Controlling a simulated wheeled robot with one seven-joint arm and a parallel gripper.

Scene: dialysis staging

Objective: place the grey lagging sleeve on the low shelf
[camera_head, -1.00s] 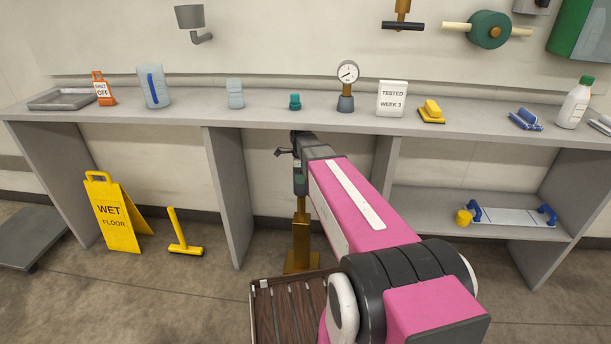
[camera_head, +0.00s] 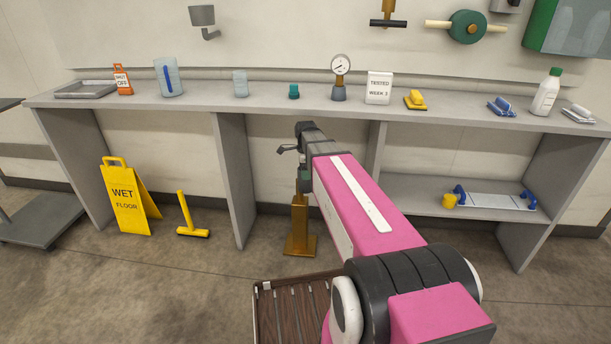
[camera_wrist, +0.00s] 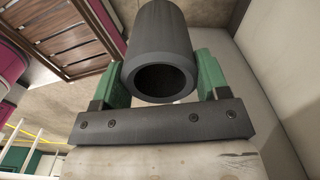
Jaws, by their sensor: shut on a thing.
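The grey lagging sleeve (camera_wrist: 160,45) is a thick dark-grey tube with an open end facing the wrist camera. My gripper (camera_wrist: 160,80) is shut on it, with a green finger on each side of the tube. In the head view my gripper (camera_head: 303,180) is mostly hidden behind my arm, below the counter front, and I cannot make out the sleeve there. The low shelf (camera_head: 415,205) is at the right under the counter, to the right of my gripper.
A blue-handled tray (camera_head: 495,201) and a yellow item (camera_head: 449,201) occupy the shelf's middle and right; its left part is bare. An upright panel (camera_head: 376,150) bounds the shelf's left side. A brass post (camera_head: 300,225) stands below my gripper. The counter (camera_head: 215,104) overhangs.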

